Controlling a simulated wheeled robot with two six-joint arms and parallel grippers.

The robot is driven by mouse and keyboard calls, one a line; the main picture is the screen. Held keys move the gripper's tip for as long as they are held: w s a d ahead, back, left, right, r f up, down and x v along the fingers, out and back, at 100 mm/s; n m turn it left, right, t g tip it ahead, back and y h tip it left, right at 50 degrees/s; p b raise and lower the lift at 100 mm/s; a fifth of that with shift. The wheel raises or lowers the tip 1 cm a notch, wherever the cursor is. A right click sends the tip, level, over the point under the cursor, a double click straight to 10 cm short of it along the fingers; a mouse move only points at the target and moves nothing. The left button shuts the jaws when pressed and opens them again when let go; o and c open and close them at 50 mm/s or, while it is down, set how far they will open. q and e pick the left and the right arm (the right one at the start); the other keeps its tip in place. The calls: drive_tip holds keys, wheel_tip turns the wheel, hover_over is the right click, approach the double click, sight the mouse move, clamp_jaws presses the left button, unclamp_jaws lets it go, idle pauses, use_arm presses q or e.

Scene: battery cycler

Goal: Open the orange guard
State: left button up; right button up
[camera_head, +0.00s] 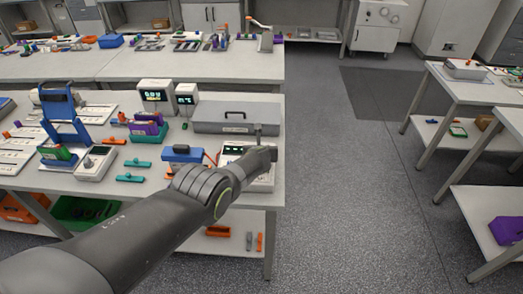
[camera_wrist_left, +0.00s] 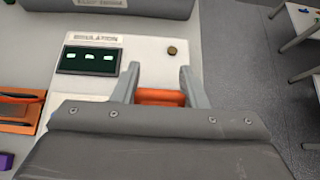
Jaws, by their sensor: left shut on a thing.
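The orange guard (camera_wrist_left: 162,97) lies between the fingers of my left gripper (camera_wrist_left: 158,72) in the wrist view, on the front part of a white tester (camera_wrist_left: 140,52). My left gripper is shut on it. The guard's lower part is hidden by the gripper body, so I cannot tell its angle. The tester has a dark display (camera_wrist_left: 88,60) and a small round brown knob (camera_wrist_left: 171,51). In the head view my left gripper (camera_head: 266,146) is over the tester (camera_head: 232,149) at the bench's right end and hides the guard. My right gripper is not in view.
A grey case (camera_head: 235,115) with a handle stands behind the tester. A blue device (camera_head: 182,153) with a red lead is left of it. Teal pieces (camera_head: 137,163), a meter (camera_head: 96,163) and a blue stand (camera_head: 62,117) are farther left. Open floor (camera_head: 345,190) lies to the right.

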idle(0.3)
use_arm(q)
drive_tip(key=o, duration=1)
